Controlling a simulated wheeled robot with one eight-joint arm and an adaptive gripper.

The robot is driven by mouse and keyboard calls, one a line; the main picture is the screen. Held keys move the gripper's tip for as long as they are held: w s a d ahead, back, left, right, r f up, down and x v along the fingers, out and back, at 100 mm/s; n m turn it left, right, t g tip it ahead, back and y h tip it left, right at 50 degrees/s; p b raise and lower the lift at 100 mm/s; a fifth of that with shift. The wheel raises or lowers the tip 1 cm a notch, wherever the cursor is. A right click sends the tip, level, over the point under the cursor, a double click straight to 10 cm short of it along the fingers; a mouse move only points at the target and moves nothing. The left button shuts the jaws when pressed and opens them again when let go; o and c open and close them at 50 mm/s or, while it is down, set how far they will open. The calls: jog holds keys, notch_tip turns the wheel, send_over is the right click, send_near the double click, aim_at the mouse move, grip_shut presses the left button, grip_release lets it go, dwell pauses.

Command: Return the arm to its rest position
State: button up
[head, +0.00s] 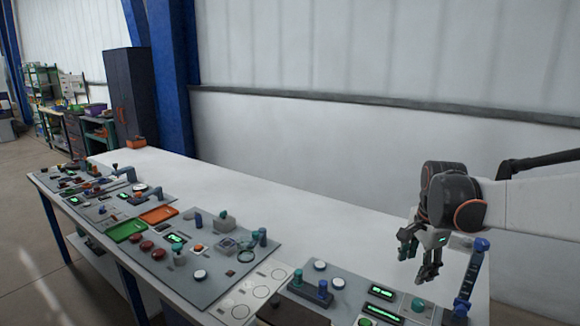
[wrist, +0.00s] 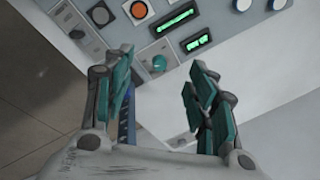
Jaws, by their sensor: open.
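My gripper (head: 422,256) hangs over the right part of the white table (head: 330,215), fingers pointing down. It is open and empty. In the wrist view my gripper (wrist: 158,95) shows its two teal-padded fingers apart, with grey panel and pale table surface beyond the gap. My arm reaches in from the right edge of the head view. A grey panel (head: 340,294) with teal knobs, white buttons and green-lit displays lies below and to the left of the gripper.
Several more control panels (head: 205,265) run along the table to the left, with a green tray (head: 126,231) and an orange tray (head: 159,214). A white wall (head: 330,140) stands behind the table.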

jog(key=s+a+n+t, duration=0.1)
jog(key=s+a+n, duration=0.2)
jog(key=s+n, duration=0.2)
jog(key=s+a+r+n+t, duration=0.1)
jog(key=s+a+n, duration=0.3)
jog(key=s, duration=0.6)
jog(key=s+a+n+t, duration=0.3)
jog(key=s+a+n, duration=0.1)
jog(key=s+n, duration=0.2)
jog(key=shift+s+r, duration=0.2)
jog(key=shift+s, duration=0.65)
